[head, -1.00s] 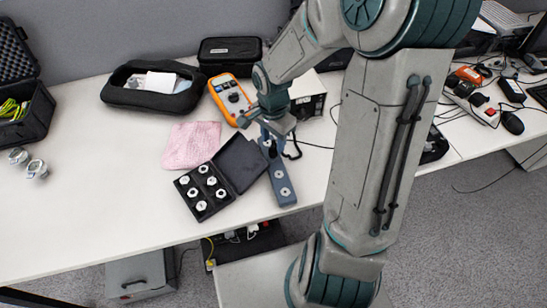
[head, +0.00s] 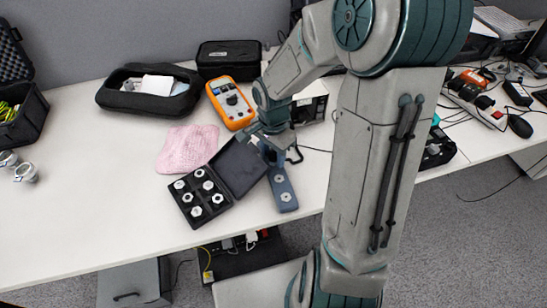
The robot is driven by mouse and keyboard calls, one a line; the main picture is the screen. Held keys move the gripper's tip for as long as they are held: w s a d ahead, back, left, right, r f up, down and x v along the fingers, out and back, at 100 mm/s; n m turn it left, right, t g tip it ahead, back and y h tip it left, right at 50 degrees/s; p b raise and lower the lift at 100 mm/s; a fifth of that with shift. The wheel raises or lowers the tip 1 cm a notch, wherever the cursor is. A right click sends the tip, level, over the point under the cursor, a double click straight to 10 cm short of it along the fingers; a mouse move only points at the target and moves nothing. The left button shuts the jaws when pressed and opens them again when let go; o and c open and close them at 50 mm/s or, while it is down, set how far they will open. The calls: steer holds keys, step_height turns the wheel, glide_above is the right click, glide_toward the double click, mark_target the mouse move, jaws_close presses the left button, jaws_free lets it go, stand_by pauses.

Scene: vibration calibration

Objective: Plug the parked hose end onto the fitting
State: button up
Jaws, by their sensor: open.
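A blue-grey block (head: 284,188) with light round fittings on its top lies near the front of the table, right of the open black case. Two round fittings, one of them near the front end (head: 285,197), show. My gripper (head: 269,156) is open over the block's far end and hides that part. A dark hose or cable (head: 296,156) loops just right of my gripper. I cannot make out the parked hose end, nor tell whether anything sits between the fingers.
The black case (head: 199,197) holds several white round parts, its lid (head: 238,166) open towards the block. A pink cloth (head: 187,148), an orange multimeter (head: 231,103) and a black pouch (head: 149,90) lie behind.

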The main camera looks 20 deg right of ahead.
mark_target(273, 152)
jaws_close()
steer(key=shift+r, duration=0.3)
stand_by(0.5)
steer(key=shift+r+p, duration=1.4)
steer(key=shift+r, duration=0.35)
